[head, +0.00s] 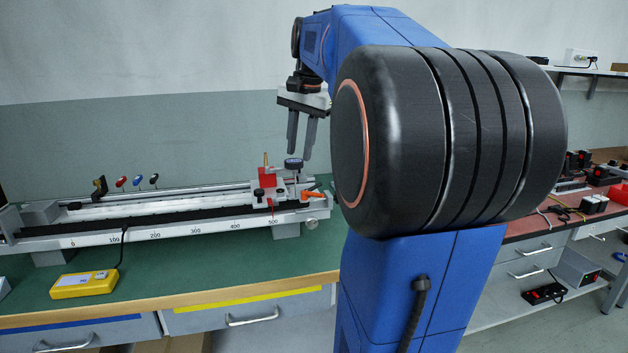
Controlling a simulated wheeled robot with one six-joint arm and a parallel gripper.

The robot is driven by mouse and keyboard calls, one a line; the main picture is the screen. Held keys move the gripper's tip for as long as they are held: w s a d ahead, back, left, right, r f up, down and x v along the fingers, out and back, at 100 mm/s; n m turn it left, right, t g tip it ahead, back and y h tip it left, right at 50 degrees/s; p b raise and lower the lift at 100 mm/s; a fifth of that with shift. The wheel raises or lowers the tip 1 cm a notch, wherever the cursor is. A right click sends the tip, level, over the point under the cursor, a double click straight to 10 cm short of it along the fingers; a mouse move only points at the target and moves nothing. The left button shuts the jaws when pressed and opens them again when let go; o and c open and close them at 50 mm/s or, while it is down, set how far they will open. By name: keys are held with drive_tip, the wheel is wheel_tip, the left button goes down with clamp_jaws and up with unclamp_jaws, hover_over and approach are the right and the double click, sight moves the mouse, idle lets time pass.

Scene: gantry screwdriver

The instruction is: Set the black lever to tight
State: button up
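A small black-tipped lever (154,179) stands behind the long rail on the green bench, at the right end of a row with a red-tipped lever (121,182) and a blue-tipped lever (138,180). It leans to the right; no tight mark is readable. My gripper (299,150) hangs fingers down above the right end of the rail, well to the right of the black-tipped lever. Its two dark fingers are apart with nothing visible between them. Below it is a carriage (269,194) with a red block, black knobs and an orange lever (312,195).
The gantry rail (180,232) carries a scale from 0 to 500. A yellow meter (84,284) lies in front of it, cabled to the rail. Free green bench (215,270) shows in front. My arm hides the bench's right end. A red-topped bench (530,225) stands at right.

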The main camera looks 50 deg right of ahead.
sight(318, 185)
drive_tip(key=d+r+m, duration=0.4)
drive_tip(key=d, duration=0.7)
drive_tip(key=x, duration=1.1)
drive_tip(key=a+x, duration=0.1)
drive_tip(key=x, duration=0.5)
drive_tip(key=shift+s+f, duration=0.1)
drive_tip(key=shift+f, duration=0.2)
drive_tip(key=shift+c, duration=0.5)
clamp_jaws()
